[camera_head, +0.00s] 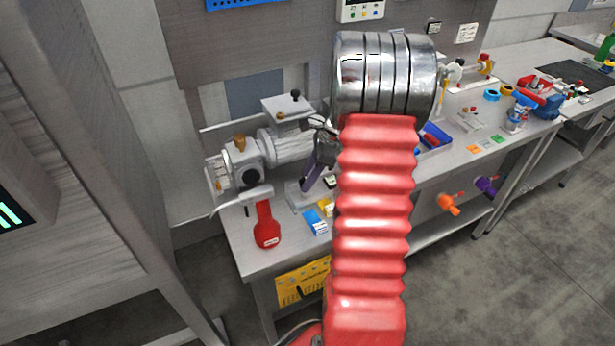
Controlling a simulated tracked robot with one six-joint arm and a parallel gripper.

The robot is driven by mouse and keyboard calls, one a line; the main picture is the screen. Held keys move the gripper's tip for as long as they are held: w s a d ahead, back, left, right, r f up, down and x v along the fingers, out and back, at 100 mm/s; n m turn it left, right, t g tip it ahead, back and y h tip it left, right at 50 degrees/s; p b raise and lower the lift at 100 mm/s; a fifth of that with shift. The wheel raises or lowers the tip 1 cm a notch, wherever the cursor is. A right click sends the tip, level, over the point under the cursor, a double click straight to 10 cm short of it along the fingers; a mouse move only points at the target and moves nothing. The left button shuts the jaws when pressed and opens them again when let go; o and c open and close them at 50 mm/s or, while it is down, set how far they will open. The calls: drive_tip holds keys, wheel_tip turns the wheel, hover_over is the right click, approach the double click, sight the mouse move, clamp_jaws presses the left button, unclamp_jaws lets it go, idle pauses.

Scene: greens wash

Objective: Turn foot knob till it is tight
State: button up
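I cannot tell for sure which part is the foot knob. A grey machine (250,168) with a brass-coloured cap and a small black-knobbed lever (295,95) stands at the left end of the bench. An orange knob (449,203) and a purple knob (486,186) stick out below the bench's front edge, right of my arm. My red ribbed arm with its metal cuff covers the middle of the view.
A red paddle-shaped thing (267,225) lies at the near left of the bench (250,262). The floor (520,270) at right is clear. A grey post stands at left.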

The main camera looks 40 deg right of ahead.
drive_tip(key=c, duration=0.7)
drive_tip(key=shift+w+n, duration=0.1)
drive_tip(key=shift+n, duration=0.5)
drive_tip(key=shift+d, duration=0.1)
drive_tip(key=o, duration=1)
drive_tip(key=shift+o, duration=0.2)
drive_tip(key=v, duration=1.3)
drive_tip(key=shift+d+r, duration=0.2)
drive_tip(key=shift+r, duration=0.1)
